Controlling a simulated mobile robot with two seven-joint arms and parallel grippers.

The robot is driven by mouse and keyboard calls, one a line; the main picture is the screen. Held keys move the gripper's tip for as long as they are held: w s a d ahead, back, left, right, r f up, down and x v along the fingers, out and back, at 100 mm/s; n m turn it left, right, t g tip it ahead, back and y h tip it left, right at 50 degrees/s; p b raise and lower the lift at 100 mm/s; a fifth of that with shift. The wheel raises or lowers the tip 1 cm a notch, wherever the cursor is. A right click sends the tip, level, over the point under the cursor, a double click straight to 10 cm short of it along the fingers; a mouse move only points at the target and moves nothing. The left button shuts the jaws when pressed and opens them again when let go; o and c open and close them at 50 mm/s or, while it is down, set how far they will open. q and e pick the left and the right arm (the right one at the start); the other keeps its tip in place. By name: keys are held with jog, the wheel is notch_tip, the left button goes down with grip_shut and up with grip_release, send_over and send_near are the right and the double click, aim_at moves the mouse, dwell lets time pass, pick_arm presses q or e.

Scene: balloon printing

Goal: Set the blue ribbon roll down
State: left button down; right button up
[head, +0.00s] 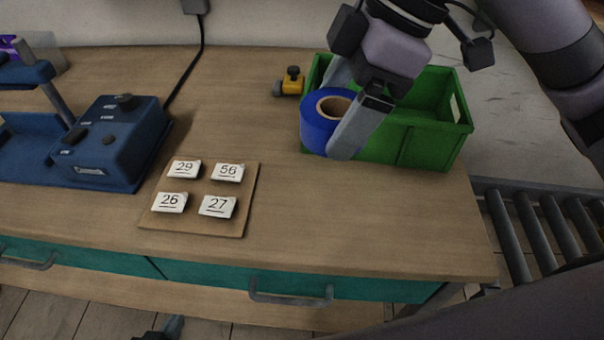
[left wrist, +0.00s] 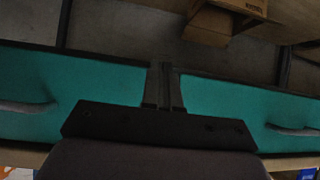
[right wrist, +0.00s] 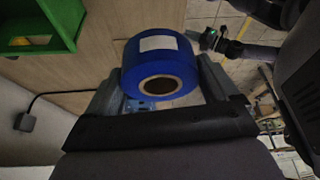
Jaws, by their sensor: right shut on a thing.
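The blue ribbon roll (head: 316,128) has a brown cardboard core and shows at the left end of the green crate (head: 423,150) in the head view. My right gripper (head: 342,110) is shut on the roll, with one finger on each side. In the right wrist view the roll (right wrist: 150,55) sits between the fingers, a white label on its side. Whether its underside touches the table cannot be told. My left gripper (left wrist: 165,88) is shut and empty, low in front of the teal drawers; only its tip (head: 174,325) shows in the head view.
A board (head: 200,228) with number cards 29, 56, 26 and 27 lies on the wooden table (head: 350,215). A blue machine (head: 112,145) stands at left, and a small yellow-and-black part (head: 292,82) lies left of the crate. The table's front right is clear. A roller conveyor (head: 530,225) is at right.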

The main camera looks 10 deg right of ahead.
notch_tip(320, 180, down, 19)
jog(key=b, duration=0.2)
jog(key=shift+f+b, duration=0.15)
jog(key=shift+b, duration=0.15)
jog(key=shift+f, duration=0.1)
jog(key=o, duration=0.8)
jog(key=p+v, duration=0.1)
jog(key=v, duration=1.1)
jog(key=shift+p, duration=0.3)
